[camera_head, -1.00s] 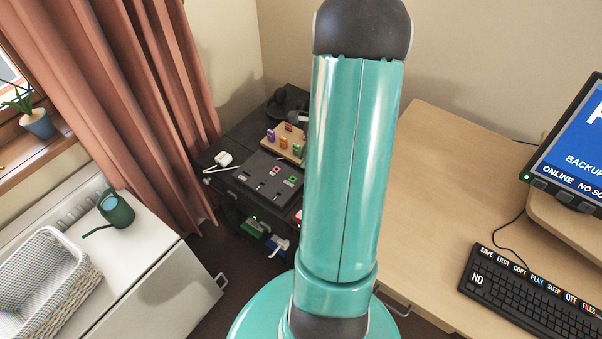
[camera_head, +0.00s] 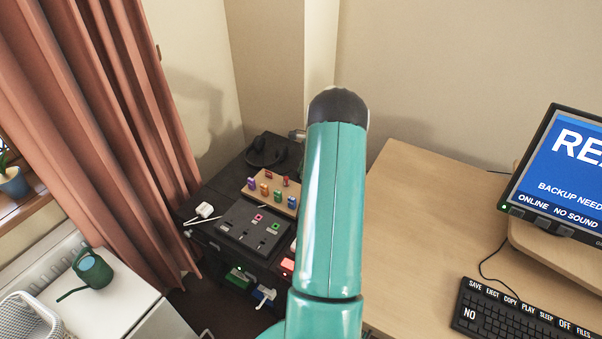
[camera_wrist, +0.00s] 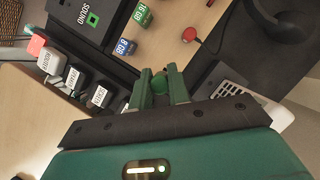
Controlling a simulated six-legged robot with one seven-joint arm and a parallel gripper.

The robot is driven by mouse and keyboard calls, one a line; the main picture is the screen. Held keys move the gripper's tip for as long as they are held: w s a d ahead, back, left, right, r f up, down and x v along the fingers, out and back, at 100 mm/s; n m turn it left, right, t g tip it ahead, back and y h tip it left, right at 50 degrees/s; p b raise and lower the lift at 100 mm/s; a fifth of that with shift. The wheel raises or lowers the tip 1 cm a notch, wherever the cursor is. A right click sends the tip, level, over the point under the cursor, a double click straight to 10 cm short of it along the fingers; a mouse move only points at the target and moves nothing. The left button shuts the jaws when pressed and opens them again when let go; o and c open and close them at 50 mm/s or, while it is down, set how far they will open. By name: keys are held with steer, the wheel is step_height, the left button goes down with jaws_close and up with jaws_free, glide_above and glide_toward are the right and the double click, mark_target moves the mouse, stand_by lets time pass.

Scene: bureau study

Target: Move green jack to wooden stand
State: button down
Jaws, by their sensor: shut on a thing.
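My gripper (camera_wrist: 160,88) shows in the wrist view with its two green fingers shut on the green jack (camera_wrist: 159,83). The wooden stand (camera_wrist: 207,22) lies just beyond the fingertips, at the top of the wrist view. In the head view the wooden stand (camera_head: 259,180) sits on the dark cabinet, left of my arm, with several coloured blocks on it. The gripper and jack are not visible in the head view.
A black panel (camera_head: 237,238) with a SOUND label in the wrist view (camera_wrist: 88,18) sits beside the stand. The wooden desk (camera_head: 405,220) is right of my arm.

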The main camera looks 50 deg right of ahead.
steer(key=shift+f, duration=2.85)
steer(key=shift+f, duration=1.4)
steer(key=c, duration=1.3)
jaws_free()
steer(key=shift+o, duration=0.2)
steer(key=shift+r, duration=0.1)
steer(key=v, duration=1.3)
steer(key=shift+s+r, duration=0.15)
steer(key=shift+r, duration=0.1)
steer(key=shift+d, duration=0.1)
